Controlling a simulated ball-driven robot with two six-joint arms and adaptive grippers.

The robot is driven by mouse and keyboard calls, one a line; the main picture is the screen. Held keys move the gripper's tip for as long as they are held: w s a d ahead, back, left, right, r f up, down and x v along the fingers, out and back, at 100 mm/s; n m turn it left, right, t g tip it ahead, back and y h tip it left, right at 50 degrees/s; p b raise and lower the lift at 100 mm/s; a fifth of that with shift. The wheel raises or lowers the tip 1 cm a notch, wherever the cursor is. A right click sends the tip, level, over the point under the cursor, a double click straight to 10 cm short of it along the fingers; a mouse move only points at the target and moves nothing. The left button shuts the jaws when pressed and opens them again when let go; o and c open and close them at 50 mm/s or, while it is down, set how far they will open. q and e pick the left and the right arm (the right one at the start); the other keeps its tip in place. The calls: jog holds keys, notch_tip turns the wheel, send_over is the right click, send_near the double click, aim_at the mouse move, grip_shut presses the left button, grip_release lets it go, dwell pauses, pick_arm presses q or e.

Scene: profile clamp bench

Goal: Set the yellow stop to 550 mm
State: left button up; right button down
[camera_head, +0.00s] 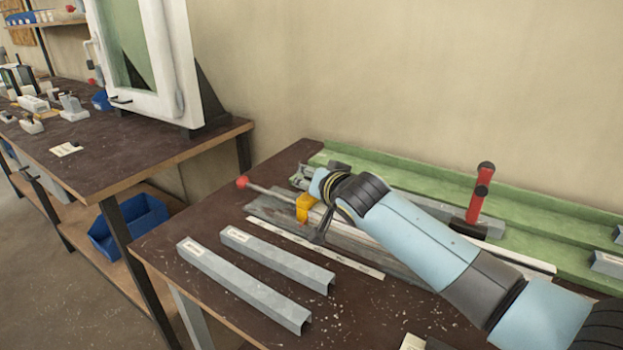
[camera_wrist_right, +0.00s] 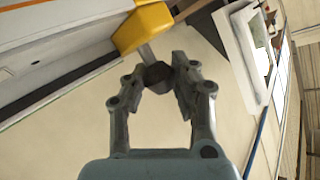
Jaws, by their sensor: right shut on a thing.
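The yellow stop (camera_head: 304,207) sits on the grey profile rail near its left end, behind the white scale strip (camera_head: 300,242). It also shows at the top of the right wrist view (camera_wrist_right: 143,27), with a short stem ending in a dark knob (camera_wrist_right: 157,76). My right gripper (camera_wrist_right: 168,78) is shut on this dark knob, one finger on each side. In the head view the right gripper (camera_head: 321,232) is just right of the stop, partly hidden by my wrist. The scale's numbers are too small to read. My left gripper is not in view.
Two grey profiles (camera_head: 245,285) (camera_head: 278,260) lie on the bench in front of the scale. A red-handled lever (camera_head: 479,195) stands upright behind my arm. A red-tipped rod (camera_head: 242,182) sticks out at the left. A second bench (camera_head: 150,142) with a white window frame stands left.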

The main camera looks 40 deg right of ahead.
jog(key=w+a+b, duration=0.1)
jog(key=w, duration=0.2)
jog(key=w+a+b, duration=0.1)
jog(key=w+b, duration=0.1)
jog(key=w, duration=0.1)
jog(key=w+a+b, duration=0.1)
jog(key=w, duration=0.2)
jog(key=shift+w+a, duration=0.2)
jog(key=shift+a, duration=0.2)
jog(key=c, duration=1)
grip_release()
jog(key=shift+s, duration=0.1)
jog(key=v, duration=1.2)
jog(key=shift+a+f, duration=0.1)
jog(key=shift+f, duration=0.05)
